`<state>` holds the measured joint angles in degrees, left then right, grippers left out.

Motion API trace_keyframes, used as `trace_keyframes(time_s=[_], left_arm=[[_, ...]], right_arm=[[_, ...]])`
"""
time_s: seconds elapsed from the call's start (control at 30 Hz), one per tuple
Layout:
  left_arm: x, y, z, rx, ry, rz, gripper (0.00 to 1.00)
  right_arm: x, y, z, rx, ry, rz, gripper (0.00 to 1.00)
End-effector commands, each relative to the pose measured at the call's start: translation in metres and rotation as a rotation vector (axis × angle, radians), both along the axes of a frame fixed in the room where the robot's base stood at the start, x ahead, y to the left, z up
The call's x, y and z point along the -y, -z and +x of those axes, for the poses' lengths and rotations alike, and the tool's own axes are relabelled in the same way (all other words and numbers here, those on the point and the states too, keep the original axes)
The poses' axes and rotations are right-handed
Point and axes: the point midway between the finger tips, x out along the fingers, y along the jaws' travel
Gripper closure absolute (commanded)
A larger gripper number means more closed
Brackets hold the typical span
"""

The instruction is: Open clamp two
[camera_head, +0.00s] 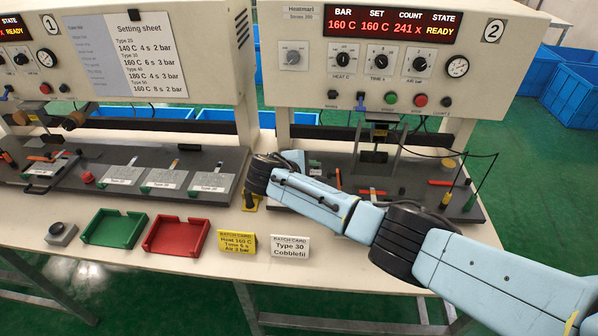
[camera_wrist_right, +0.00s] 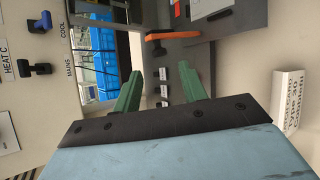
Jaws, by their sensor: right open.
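Machine two (camera_head: 390,50), marked with a circled 2, stands at the right in the head view. On its dark base plate lie a red handle (camera_head: 372,192) and an orange-red handle (camera_head: 440,183); I cannot tell which belongs to clamp two. My right arm reaches across the plate's front left, hiding part of it. In the right wrist view my right gripper (camera_wrist_right: 161,70) has its green fingers apart with nothing between them. An orange-red handle (camera_wrist_right: 172,36) shows beyond the fingertips, apart from them. My left gripper is not in view.
A green tray (camera_head: 114,228), a red tray (camera_head: 176,235), a yellow batch card (camera_head: 237,243) and a white batch card (camera_head: 290,247) stand along the table front. Machine one (camera_head: 130,45) is at the left. Two cabled tools (camera_head: 470,201) stand at the plate's right.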

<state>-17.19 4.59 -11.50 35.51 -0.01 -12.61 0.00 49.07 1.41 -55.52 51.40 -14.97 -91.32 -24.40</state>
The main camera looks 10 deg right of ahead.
Motion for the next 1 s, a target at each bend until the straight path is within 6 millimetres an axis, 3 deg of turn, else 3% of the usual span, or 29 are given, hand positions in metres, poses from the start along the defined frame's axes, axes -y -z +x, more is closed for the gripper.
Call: trace_keyframes(time_s=[0.2, 0.4, 1.0], left_arm=[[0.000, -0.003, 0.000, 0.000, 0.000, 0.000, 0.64], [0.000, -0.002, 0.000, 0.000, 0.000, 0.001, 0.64], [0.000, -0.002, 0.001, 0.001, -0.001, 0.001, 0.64]], right_arm=[[-0.034, -0.028, -0.022, 0.000, -0.003, 0.003, 0.58], [-0.050, -0.042, -0.033, 0.002, -0.001, 0.001, 0.58], [-0.054, -0.044, -0.037, -0.001, 0.000, 0.003, 0.58]])
